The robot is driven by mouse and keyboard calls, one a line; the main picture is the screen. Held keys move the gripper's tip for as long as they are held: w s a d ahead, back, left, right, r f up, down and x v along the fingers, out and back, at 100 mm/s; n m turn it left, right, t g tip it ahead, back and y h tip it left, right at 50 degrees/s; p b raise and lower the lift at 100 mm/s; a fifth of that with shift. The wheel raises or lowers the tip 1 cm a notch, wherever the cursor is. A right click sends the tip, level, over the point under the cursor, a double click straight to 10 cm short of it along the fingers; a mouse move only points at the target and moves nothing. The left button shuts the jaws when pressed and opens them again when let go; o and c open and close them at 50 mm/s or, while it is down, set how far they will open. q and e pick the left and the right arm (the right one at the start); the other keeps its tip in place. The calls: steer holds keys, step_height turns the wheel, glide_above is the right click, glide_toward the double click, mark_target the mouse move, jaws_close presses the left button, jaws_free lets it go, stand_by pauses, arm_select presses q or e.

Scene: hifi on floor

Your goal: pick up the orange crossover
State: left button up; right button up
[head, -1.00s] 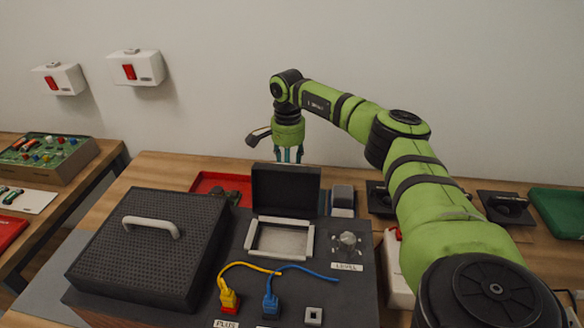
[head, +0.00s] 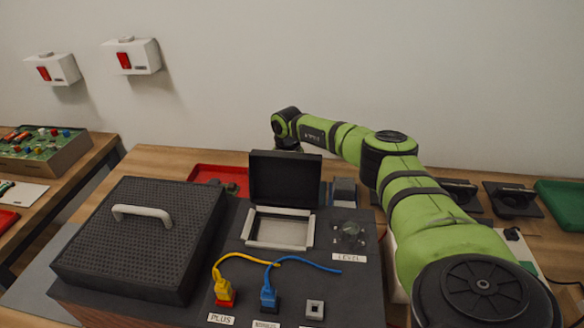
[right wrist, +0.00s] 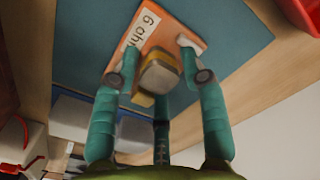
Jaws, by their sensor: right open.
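The orange crossover (right wrist: 148,37) shows in the right wrist view as an orange board. It has a white label reading "6 ohm" and a blocky grey-and-tan part. It lies on a blue-grey surface (right wrist: 230,22). My right gripper (right wrist: 160,65) is open, its teal fingers spread around the board's middle part, with two tips over or close to the board. I cannot tell whether they touch it. In the head view the right gripper and the crossover are hidden behind the raised black lid (head: 285,178). My left gripper is not in view.
A dark console with a yellow plug (head: 225,290), a blue plug (head: 268,293) and a lidded black box (head: 140,240) fills the front. A red tray (head: 215,174) lies behind it. Dark round parts (head: 513,200) and a green tray (head: 560,203) are at right.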

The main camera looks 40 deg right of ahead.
steer(key=shift+c, duration=0.4)
jaws_close()
steer(key=shift+r, duration=0.1)
steer(key=shift+r, duration=0.25)
steer(key=r, duration=0.2)
steer(key=r+b, duration=0.1)
steer(key=shift+s+d+r, duration=0.15)
steer(key=shift+d+r, duration=0.2)
steer(key=s+d+r+b, duration=0.1)
steer(key=s+d+r, duration=0.5)
steer(key=d, duration=0.2)
steer(key=shift+s+d+r, duration=0.3)
steer(key=shift+s+d, duration=0.05)
steer(key=shift+s, duration=0.05)
